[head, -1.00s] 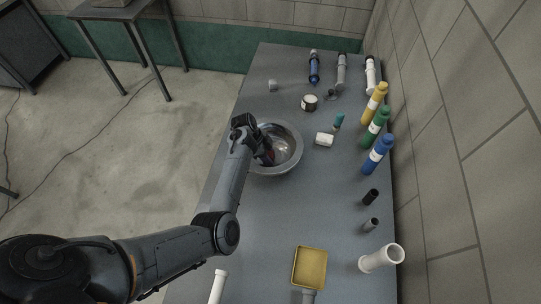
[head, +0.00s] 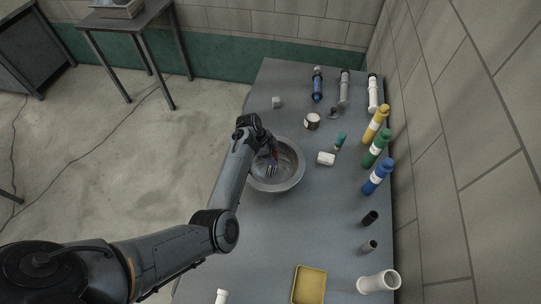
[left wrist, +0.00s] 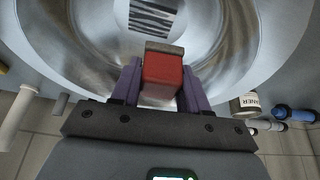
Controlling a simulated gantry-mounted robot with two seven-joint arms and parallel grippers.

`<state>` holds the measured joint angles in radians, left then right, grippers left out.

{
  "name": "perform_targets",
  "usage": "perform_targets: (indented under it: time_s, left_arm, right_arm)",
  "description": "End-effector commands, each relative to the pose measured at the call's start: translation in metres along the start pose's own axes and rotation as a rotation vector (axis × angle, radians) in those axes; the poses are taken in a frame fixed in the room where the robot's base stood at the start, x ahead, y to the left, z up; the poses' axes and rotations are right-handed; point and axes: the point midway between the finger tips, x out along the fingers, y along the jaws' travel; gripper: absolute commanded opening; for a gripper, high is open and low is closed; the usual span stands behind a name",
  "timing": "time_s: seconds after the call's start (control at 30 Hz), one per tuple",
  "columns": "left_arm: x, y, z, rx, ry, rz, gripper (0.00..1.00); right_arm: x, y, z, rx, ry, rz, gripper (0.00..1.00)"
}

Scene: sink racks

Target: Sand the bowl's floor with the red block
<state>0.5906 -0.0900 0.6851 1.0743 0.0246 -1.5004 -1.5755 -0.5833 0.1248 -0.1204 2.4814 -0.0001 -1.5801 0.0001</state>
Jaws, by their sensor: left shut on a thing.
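The steel bowl (head: 296,180) sits near the left edge of the grey table in the head view. Its inside fills the upper part of the left wrist view (left wrist: 225,60). A dark striped patch (left wrist: 152,18) marks the bowl's floor, and the stripes (head: 272,170) also show in the head view. My left gripper (left wrist: 160,88) is shut on the red block (left wrist: 162,72), which sits between its purple fingers with a grey layer at its far end. The gripper (head: 271,153) reaches into the bowl over its far-left side. I cannot tell whether the block touches the bowl. My right gripper is not in view.
Right of the bowl lie a white block (head: 326,158) and a small teal-capped item (head: 341,140). A can (head: 312,121) stands behind. Yellow (head: 376,123), green (head: 376,149) and blue (head: 378,177) bottles line the wall side. A yellow tray (head: 309,286) is in front.

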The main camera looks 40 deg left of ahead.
Motion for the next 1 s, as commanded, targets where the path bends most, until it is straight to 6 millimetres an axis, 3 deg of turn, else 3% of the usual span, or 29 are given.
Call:
perform_targets:
  time_s: [0.23, 1.0]
  left_arm:
    - [-0.019, 0.000, -0.016, 0.009, 0.000, 0.003, 0.11]
    - [-0.020, 0.001, -0.017, -0.005, 0.000, 0.005, 0.11]
  right_arm:
    - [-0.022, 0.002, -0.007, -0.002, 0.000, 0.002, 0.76]
    - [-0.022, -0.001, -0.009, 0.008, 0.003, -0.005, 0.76]
